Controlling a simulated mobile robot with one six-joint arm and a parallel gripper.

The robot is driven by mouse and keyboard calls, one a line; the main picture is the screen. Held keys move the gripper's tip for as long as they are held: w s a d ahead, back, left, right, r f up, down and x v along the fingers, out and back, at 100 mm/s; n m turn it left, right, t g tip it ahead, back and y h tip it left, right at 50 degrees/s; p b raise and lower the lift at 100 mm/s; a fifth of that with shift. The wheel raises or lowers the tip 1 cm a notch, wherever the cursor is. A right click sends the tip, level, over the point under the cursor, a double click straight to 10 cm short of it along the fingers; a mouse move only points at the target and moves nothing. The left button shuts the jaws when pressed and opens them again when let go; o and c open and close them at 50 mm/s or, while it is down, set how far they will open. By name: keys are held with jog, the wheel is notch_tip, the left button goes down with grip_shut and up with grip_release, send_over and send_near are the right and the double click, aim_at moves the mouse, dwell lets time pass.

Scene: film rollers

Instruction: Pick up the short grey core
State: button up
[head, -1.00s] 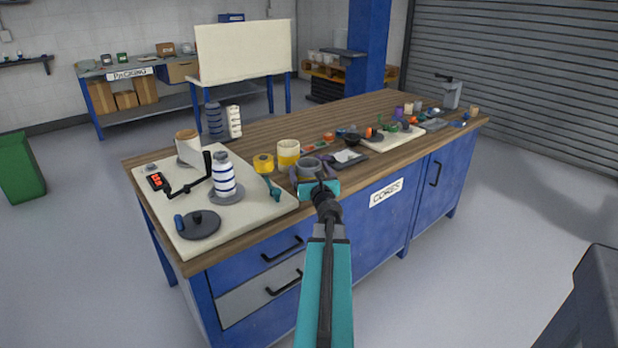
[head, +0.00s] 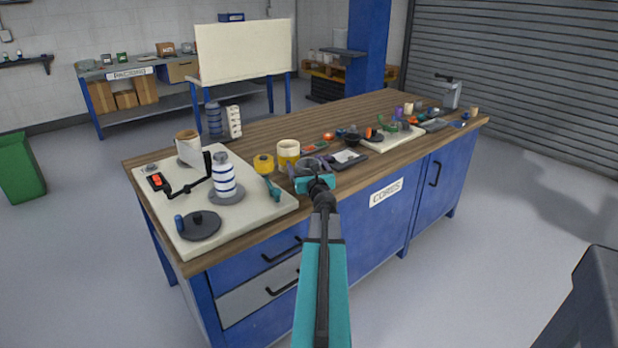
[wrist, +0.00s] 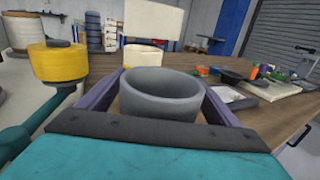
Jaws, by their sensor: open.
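The short grey core (wrist: 160,98) is a hollow grey ring standing upright on the wooden bench, in the middle of the wrist view. My gripper (wrist: 160,100) is open, with one purple finger on each side of the core. In the wrist view small gaps seem to show at the sides, and I cannot tell whether either finger touches it. In the head view my gripper (head: 312,172) is at the bench's front edge, and the core (head: 309,165) shows just behind my teal wrist, partly hidden by it.
A yellow roll (head: 263,164) and a cream-and-yellow roll (head: 288,153) stand close behind and left. A dark tray (head: 347,158) is to the right. A white board (head: 160,215) with a striped roller (head: 223,178) is at left.

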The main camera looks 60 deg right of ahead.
dwell(0.5)
jog(key=c, duration=1.2)
jog(key=shift+c, duration=0.2)
jog(key=shift+r, duration=0.15)
jog(key=s+a+r+p, duration=0.4)
jog(key=s+a+p, duration=0.3)
jog(key=p, duration=0.4)
jog(key=shift+s+a+r, duration=0.2)
jog(key=shift+a+r, duration=0.1)
jog(key=shift+a, duration=0.2)
jog(key=p, duration=0.3)
jog(key=shift+s+a, duration=0.15)
jog(key=shift+a, duration=0.1)
